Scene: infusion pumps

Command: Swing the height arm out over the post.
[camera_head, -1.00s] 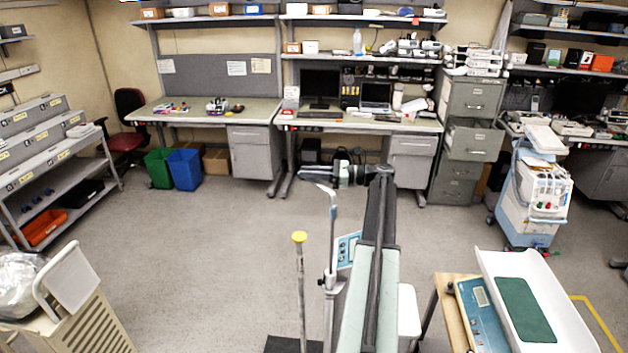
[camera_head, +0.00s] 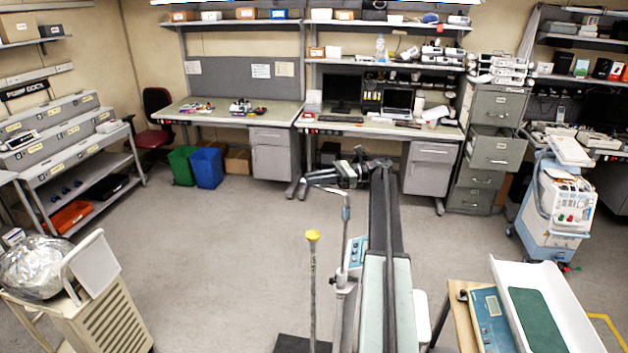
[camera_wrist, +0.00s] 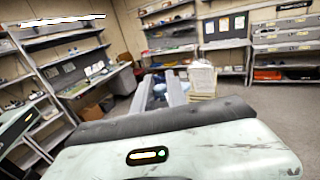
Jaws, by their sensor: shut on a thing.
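The post (camera_head: 312,280) stands upright with a yellow cap (camera_head: 312,236) on top, in the middle of the head view. Just right of it is a taller grey column (camera_head: 346,225) with a blue panel (camera_head: 357,252). The pale, slightly curved height arm (camera_head: 333,190) tops this column and reaches left, its tip up beyond the yellow cap. My gripper (camera_head: 322,180) is at the height arm's free end, shut on it; the contact is small and partly hidden. In the wrist view my two grey fingers (camera_wrist: 160,92) point away, and what lies between them is unclear.
A wooden table with a white tray (camera_head: 575,308) and blue device (camera_head: 492,318) is at right front. A beige cart (camera_head: 100,315) with a clear bag is at left front. Benches and cabinets line the back. The floor (camera_head: 220,240) left of the post is clear.

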